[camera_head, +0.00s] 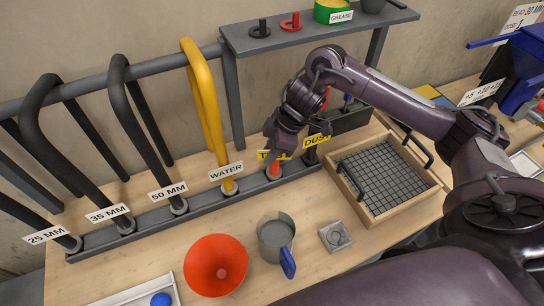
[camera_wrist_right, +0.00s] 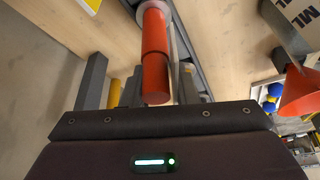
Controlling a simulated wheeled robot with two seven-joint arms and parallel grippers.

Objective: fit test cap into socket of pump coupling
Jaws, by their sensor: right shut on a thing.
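An orange-red cap (camera_head: 274,170) stands at the rack place with the yellow label beginning with T, partly hidden by my gripper. My right gripper (camera_head: 273,148) comes down over it from above and is shut on it. In the right wrist view the orange cap (camera_wrist_right: 155,52) shows as a stepped cylinder running from the gripper to a pale ring (camera_wrist_right: 150,5) at the rack; the grip itself is largely hidden. I cannot make out the pump coupling or its socket for certain. My left gripper is not in view.
The grey rack base (camera_head: 205,208) holds black hoses and a yellow hose (camera_head: 203,105). A wooden tray with a grid (camera_head: 385,180) stands right. An orange funnel (camera_head: 215,262), a grey jug (camera_head: 275,238) and a square block with a ring (camera_head: 336,237) stand in front. A shelf (camera_head: 300,40) overhangs behind.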

